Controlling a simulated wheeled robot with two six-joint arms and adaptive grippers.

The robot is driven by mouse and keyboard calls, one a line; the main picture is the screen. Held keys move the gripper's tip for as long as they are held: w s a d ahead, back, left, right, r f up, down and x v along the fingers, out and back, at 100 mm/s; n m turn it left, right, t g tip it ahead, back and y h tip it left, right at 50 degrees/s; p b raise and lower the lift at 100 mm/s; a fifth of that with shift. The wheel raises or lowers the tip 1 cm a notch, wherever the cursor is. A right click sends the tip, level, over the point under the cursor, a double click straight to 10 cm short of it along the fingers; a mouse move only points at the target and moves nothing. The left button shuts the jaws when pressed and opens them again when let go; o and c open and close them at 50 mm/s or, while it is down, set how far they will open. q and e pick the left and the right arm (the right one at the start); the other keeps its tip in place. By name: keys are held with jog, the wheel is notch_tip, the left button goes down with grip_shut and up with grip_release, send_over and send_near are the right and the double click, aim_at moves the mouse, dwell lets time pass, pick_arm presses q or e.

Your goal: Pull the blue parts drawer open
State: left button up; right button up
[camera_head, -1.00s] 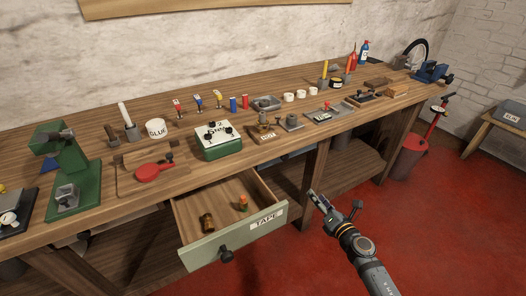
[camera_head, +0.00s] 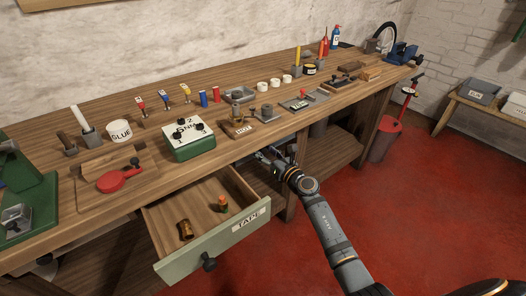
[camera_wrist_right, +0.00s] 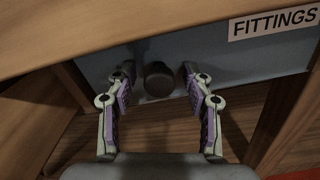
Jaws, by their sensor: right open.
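The blue drawer front (camera_wrist_right: 225,60) with a FITTINGS label (camera_wrist_right: 274,22) fills the upper part of the right wrist view, under the bench edge. It appears closed. Its dark round knob (camera_wrist_right: 159,79) sticks out from the front. My right gripper (camera_wrist_right: 158,82) is open, with one finger on each side of the knob; I see gaps between the fingers and the knob. In the head view my right gripper (camera_head: 266,155) is under the bench's front edge, right of the open drawer, and the blue drawer is mostly hidden there. My left gripper is not in view.
A green TAPE drawer (camera_head: 212,240) stands pulled out, left of my right gripper. Tools, a green box (camera_head: 188,139) and small parts sit on the wooden bench (camera_head: 240,75). A red bin (camera_head: 384,138) stands at the right. The red floor in front is clear.

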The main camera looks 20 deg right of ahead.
jog(key=shift+w, duration=0.2)
grip_shut()
jog(key=shift+s, duration=0.1)
